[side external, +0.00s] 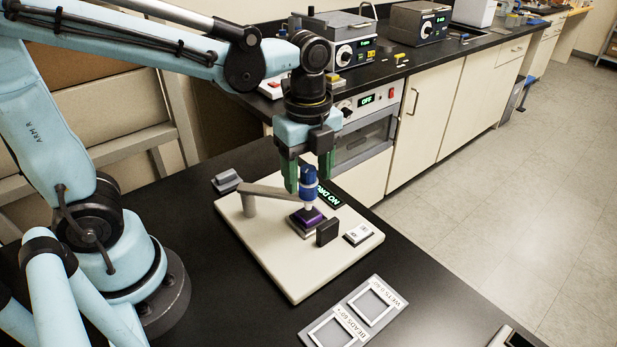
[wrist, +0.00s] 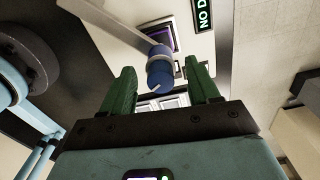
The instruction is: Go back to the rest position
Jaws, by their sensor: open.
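The stylus profiler has a pale base plate (side external: 270,255) on the black bench, with a grey arm (side external: 270,191) reaching across it from a post. A blue knob (side external: 308,181) with a white lower part tops the end of that arm. Below it a purple square sample (side external: 306,216) lies on a small stage. My gripper (side external: 307,182) has green fingers and is around the blue knob's height. In the wrist view my gripper (wrist: 160,90) is open, with the blue knob (wrist: 160,70) between the fingers and a gap on both sides. A lit green display (side external: 328,195) reads "NO D…", partly hidden.
A black block (side external: 327,232) and a white switch (side external: 358,234) sit on the plate's right part. Two labelled grey frames (side external: 372,303) lie in front on the bench. A side counter (side external: 400,70) with instruments stands behind. The bench between plate and frames is clear.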

